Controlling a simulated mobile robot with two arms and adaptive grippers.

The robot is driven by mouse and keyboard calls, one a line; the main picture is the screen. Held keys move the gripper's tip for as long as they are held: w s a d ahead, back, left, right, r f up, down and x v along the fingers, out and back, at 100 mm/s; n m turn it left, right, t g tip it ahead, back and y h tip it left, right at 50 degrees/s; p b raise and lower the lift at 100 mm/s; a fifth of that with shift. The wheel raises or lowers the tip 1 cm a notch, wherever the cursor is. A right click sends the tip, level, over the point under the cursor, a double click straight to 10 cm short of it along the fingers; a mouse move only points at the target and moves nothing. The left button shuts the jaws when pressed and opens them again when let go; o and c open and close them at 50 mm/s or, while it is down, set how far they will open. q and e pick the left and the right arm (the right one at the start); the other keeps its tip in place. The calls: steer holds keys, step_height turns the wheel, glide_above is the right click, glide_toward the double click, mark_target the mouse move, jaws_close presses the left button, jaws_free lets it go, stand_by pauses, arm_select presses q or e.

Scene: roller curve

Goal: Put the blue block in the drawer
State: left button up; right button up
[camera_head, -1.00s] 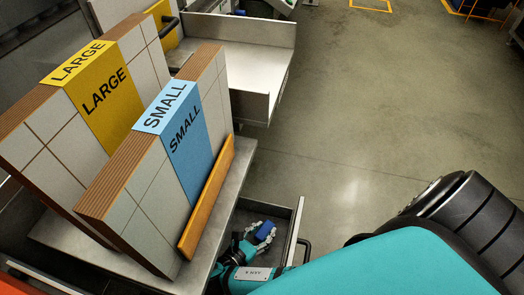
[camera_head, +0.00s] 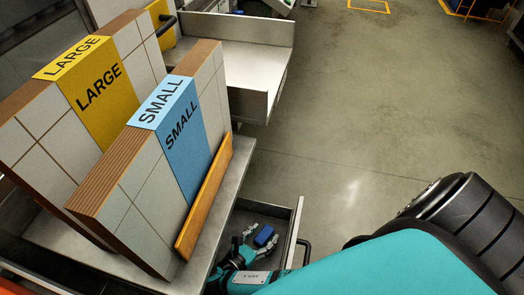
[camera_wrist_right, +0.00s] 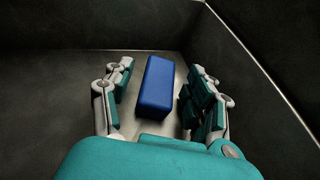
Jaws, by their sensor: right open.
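The blue block (camera_head: 264,235) lies inside the open drawer (camera_head: 299,212), whose front panel and dark handle show at the right. In the right wrist view the blue block (camera_wrist_right: 156,84) rests on the drawer floor between my right gripper's fingers, with gaps on both sides. My right gripper (camera_head: 260,241) is open and reaches down into the drawer; its two fingers also show in the right wrist view (camera_wrist_right: 160,95). The fingers are apart from the block. My left gripper is not in view.
Two tiled panels marked LARGE (camera_head: 98,90) and SMALL (camera_head: 182,130) stand on the metal counter (camera_head: 222,192) above the drawer, with an orange strip (camera_head: 205,198) along the edge. Dark drawer walls (camera_wrist_right: 262,75) close in around the gripper. Open floor (camera_head: 370,130) lies to the right.

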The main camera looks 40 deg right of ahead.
steer(key=v, duration=0.7)
steer(key=shift+s+a+r, duration=0.1)
steer(key=shift+a+r, duration=0.05)
steer(key=shift+a, duration=0.05)
steer(key=shift+d, duration=0.1)
